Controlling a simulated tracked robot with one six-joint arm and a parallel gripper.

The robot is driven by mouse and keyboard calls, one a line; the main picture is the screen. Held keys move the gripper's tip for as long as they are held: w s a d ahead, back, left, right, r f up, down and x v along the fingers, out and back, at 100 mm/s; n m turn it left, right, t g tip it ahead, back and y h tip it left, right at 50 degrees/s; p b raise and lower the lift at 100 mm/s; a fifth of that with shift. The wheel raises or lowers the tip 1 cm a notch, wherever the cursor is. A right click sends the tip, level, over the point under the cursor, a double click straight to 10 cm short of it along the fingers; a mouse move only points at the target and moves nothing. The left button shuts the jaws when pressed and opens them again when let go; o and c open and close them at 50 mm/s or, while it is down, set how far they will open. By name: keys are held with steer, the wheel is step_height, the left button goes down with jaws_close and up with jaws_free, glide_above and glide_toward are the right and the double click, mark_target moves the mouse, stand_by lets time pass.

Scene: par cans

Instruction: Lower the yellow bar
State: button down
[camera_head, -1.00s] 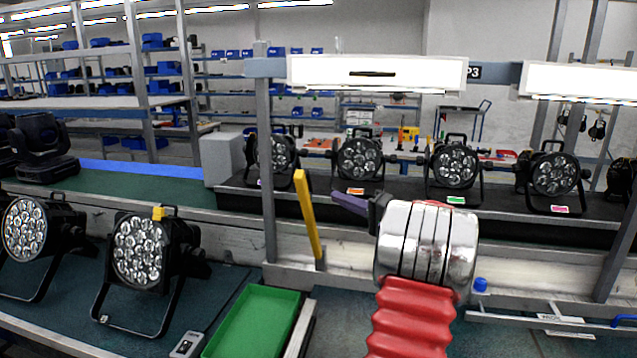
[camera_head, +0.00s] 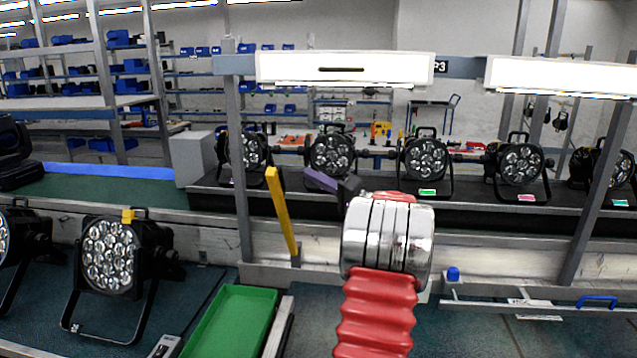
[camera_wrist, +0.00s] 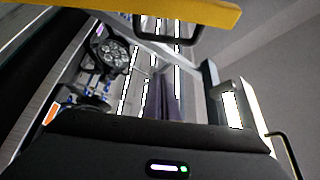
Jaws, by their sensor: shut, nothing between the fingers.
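The yellow bar (camera_head: 283,215) stands steeply upright by the grey rail in the middle of the head view, its top leaning left. It appears unmoved on its mount. In the wrist view a yellow bar (camera_wrist: 190,13) crosses the top edge, close to the camera. My gripper (camera_head: 308,174), with purple fingers, is shut and empty. In the head view it appears to the right of the bar, near the height of its top, with a visible gap in the picture. The wrist view shows the purple fingers (camera_wrist: 170,97) small and dark, with no contact visible.
Several black par cans (camera_head: 425,160) stand on the bench behind. Another par can with a yellow tag (camera_head: 112,255) stands at front left, near a green tray (camera_head: 230,320). A grey post (camera_head: 238,150) rises left of the bar; a white light panel (camera_head: 345,68) hangs above.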

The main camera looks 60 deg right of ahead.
steer(key=w+a, duration=0.3)
steer(key=w, duration=0.2)
steer(key=shift+w+f, duration=0.15)
steer(key=shift+w, duration=0.05)
stand_by(0.5)
